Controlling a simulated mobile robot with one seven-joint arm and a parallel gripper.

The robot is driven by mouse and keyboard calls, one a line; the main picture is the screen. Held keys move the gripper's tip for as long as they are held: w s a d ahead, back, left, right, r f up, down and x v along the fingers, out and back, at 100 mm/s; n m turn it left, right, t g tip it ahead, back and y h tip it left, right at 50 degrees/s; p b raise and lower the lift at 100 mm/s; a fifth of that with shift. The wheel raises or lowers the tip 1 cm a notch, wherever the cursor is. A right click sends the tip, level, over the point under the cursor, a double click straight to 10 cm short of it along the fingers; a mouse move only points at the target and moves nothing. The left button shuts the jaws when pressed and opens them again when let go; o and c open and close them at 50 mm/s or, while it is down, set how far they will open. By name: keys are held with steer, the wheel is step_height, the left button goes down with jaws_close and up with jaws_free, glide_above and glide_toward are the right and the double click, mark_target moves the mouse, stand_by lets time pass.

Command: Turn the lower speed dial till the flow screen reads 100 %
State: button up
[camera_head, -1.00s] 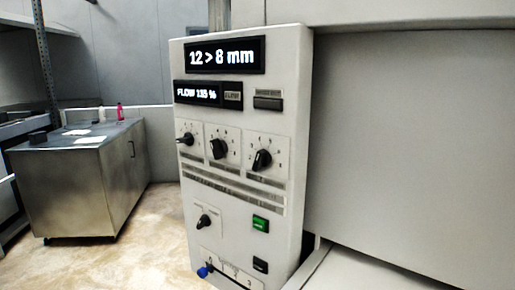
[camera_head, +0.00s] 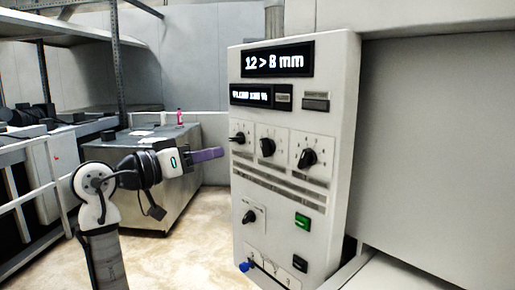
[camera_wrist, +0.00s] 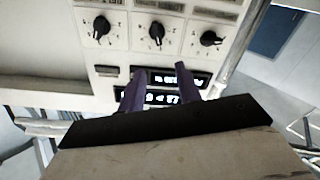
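The control panel (camera_head: 285,190) carries a row of three black dials: left (camera_head: 238,138), middle (camera_head: 267,147) and right (camera_head: 308,157). A single black dial (camera_head: 249,216) sits lower down. Dial labels are not legible. The flow screen (camera_head: 250,95) is lit, its number too blurred to read. My gripper (camera_head: 220,153) has purple fingers and is left of the panel, near the left dial's height. In the wrist view, upside down, the open, empty fingers (camera_wrist: 160,68) stand in front of the flow screen (camera_wrist: 178,79), with the three dials beyond; the lower dial is not visible.
The thickness screen (camera_head: 278,62) reads 12 > 8 mm. A green button (camera_head: 302,221), a black switch (camera_head: 300,264) and a blue knob (camera_head: 244,267) are on the lower panel. A steel cabinet (camera_head: 185,190) stands behind my arm; open floor lies between.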

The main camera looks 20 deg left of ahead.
mark_target(262, 145)
steer(key=p+x, duration=0.4)
steer(key=x, duration=0.9)
steer(key=shift+w+d+f, duration=0.2)
steer(key=shift+w+d, duration=0.1)
steer(key=shift+d, duration=0.05)
jaws_close()
